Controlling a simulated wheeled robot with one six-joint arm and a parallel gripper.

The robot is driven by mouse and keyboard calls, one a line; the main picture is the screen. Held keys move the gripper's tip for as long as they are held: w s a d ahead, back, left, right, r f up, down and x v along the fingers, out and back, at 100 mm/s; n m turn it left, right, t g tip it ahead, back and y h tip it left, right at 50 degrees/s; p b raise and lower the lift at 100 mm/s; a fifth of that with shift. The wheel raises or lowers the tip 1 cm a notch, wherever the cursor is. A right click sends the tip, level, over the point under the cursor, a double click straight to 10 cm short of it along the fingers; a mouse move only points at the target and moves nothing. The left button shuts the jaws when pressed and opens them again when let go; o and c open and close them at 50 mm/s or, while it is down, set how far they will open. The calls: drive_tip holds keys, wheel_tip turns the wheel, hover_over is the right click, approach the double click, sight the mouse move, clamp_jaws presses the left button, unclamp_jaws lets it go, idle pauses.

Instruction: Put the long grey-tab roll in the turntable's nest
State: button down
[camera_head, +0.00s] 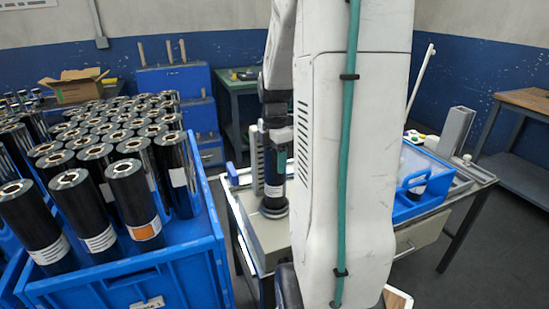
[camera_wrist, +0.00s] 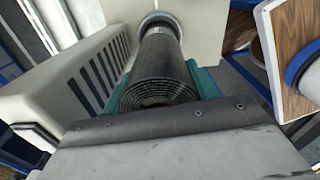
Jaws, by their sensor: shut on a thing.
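A black roll (camera_head: 271,178) with a white label stands upright in my gripper (camera_head: 277,140) in the head view; I cannot make out a grey tab on it. My gripper is shut on its upper part. In the wrist view the roll's wound end (camera_wrist: 158,92) lies between the teal fingers of my gripper (camera_wrist: 165,82). The roll's lower end is at the round grey turntable (camera_head: 274,212), which shows as a ring (camera_wrist: 160,18) around that end in the wrist view. Whether it is fully seated I cannot tell.
A blue crate (camera_head: 215,245) on the left holds many upright black rolls. A pale slotted housing (camera_wrist: 75,75) stands close beside the held roll. A blue bin (camera_head: 430,200) sits on the table to the right. My arm hides the table's middle.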

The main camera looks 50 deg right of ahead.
drive_tip(key=shift+c, duration=2.2)
unclamp_jaws()
drive_tip(key=shift+r, duration=0.1)
wheel_tip(320, 180, up, 12)
drive_tip(key=shift+a+f, duration=0.1)
drive_tip(key=s+a+r+m, duration=0.1)
drive_tip(key=s+a+m, duration=0.15)
drive_tip(key=a, duration=0.75)
drive_tip(key=s+a+r+m, duration=0.1)
drive_tip(key=a+m, duration=0.3)
drive_tip(key=a, duration=0.5)
drive_tip(key=s+a+f+m+t, duration=0.1)
drive_tip(key=s+a+f+m, duration=0.3)
drive_tip(key=s+a, duration=0.5)
drive_tip(key=shift+a+f+m, duration=0.15)
drive_tip(key=shift+a+m, duration=1)
drive_tip(key=shift+m, duration=0.1)
